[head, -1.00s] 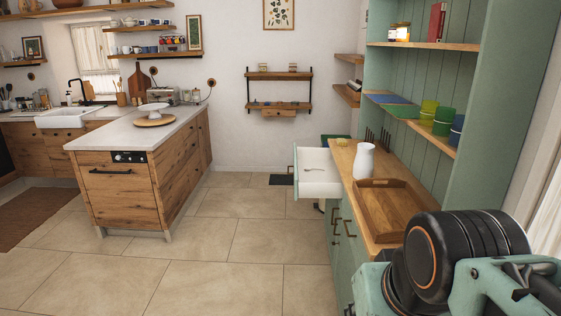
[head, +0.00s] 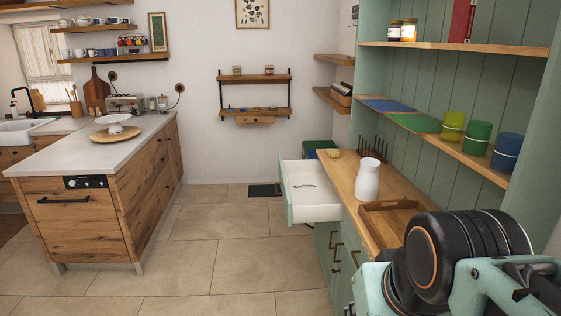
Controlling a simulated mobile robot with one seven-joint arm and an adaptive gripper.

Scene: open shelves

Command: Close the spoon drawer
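An open drawer (head: 310,211) with a white inside sticks out to the left from the far end of the green cabinet (head: 343,262). A small dark item, perhaps a spoon (head: 305,185), lies in it. Part of my arm fills the lower right corner and hides the near end of the counter. My gripper's fingers do not show, so I cannot tell how it stands relative to the drawer.
A white jug (head: 368,180) and a wooden tray (head: 388,216) stand on the wooden counter beside the drawer. Shelves with coloured cups (head: 478,137) rise at right. A kitchen island (head: 95,195) stands at left. The tiled floor (head: 225,235) between is clear.

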